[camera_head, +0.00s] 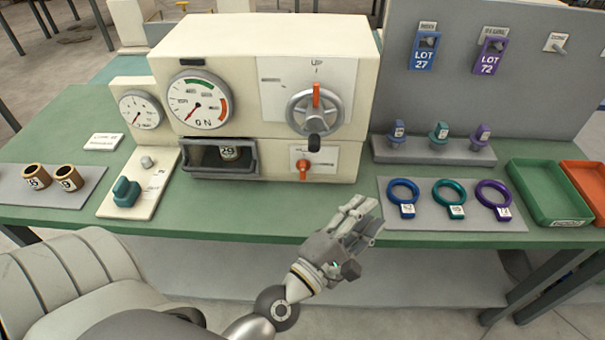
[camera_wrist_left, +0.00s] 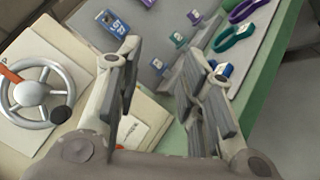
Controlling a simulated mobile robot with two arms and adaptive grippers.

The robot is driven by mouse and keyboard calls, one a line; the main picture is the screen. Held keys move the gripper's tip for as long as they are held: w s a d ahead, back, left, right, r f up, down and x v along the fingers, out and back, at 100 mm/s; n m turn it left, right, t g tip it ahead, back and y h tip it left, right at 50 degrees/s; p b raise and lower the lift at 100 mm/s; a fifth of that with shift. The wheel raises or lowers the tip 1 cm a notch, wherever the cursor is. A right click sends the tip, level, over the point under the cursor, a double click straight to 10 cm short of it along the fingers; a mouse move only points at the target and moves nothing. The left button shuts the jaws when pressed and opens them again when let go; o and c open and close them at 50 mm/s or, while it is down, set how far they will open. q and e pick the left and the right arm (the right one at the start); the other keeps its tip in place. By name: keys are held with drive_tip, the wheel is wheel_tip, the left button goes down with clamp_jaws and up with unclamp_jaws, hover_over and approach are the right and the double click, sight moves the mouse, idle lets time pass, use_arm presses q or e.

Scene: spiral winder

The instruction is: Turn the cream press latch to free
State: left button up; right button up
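The cream press (camera_head: 205,50) stands on the green bench and carries a small orange-red latch (camera_head: 303,168) on a white plate low on its front. The latch's handle points down. Above it is a grey handwheel (camera_head: 335,100) with an orange pointer upright and a black knob at the bottom; the wheel also shows in the left wrist view (camera_wrist_left: 38,95). My left gripper (camera_head: 366,216) is open and empty, in front of the bench edge, below and right of the latch. In the left wrist view its fingers (camera_wrist_left: 165,65) stand apart. My right gripper is not in view.
A grey mat (camera_head: 425,222) with blue, green and purple rings lies right of the press. A grey block (camera_head: 400,152) with coloured stamps stands behind it. Green (camera_head: 550,200) and orange (camera_head: 590,182) trays are at far right. The bench in front of the latch is clear.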

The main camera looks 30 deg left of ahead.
use_arm(q)
drive_tip(key=a+n+y, duration=0.6)
drive_tip(key=n+y, duration=0.1)
drive_tip(key=n, duration=0.3)
drive_tip(key=n+g+y, duration=0.4)
drive_tip(key=n+y, duration=0.2)
drive_tip(key=n, duration=0.5)
approach(303, 171)
drive_tip(key=p+x, duration=0.3)
drive_tip(key=x, duration=0.6)
drive_tip(key=shift+c, duration=0.4)
drive_tip(key=shift+m, duration=0.3)
clamp_jaws()
